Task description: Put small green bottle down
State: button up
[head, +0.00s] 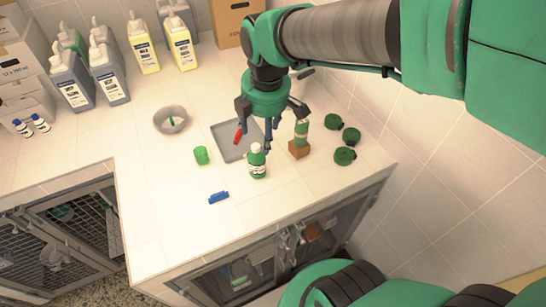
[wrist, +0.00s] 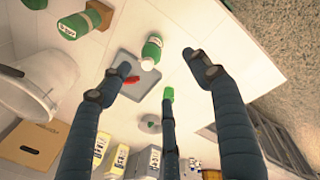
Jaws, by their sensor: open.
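A small green bottle (head: 257,161) with a white cap and white label stands upright on the white counter, just in front of the grey tray (head: 229,151). In the wrist view the bottle (wrist: 151,53) lies in the gap between the fingertips, with its cap toward me. My gripper (head: 268,141) is open, with its fingers spread above and behind the bottle. No finger is clearly touching it. Another green bottle (head: 302,132) stands on a brown block (head: 299,149) to the right; it also shows in the wrist view (wrist: 72,28).
A red item (head: 238,134) lies in the tray. A green cup (head: 201,155), metal bowl (head: 170,119) and blue item (head: 218,198) are to the left. Large jugs (head: 180,44) line the back. The front-left counter is clear.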

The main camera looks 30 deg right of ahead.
jog(key=s+r+m+t, duration=0.3)
jog(key=s+r+m, duration=0.4)
jog(key=s+m, duration=0.6)
jog(key=shift+s+a+m, duration=0.15)
jog(key=shift+a+m, duration=0.15)
jog(key=shift+m, duration=0.9)
jog(key=f+b, duration=0.4)
jog(key=b, duration=0.1)
jog(key=shift+d+f, duration=0.25)
jog(key=shift+f, duration=0.1)
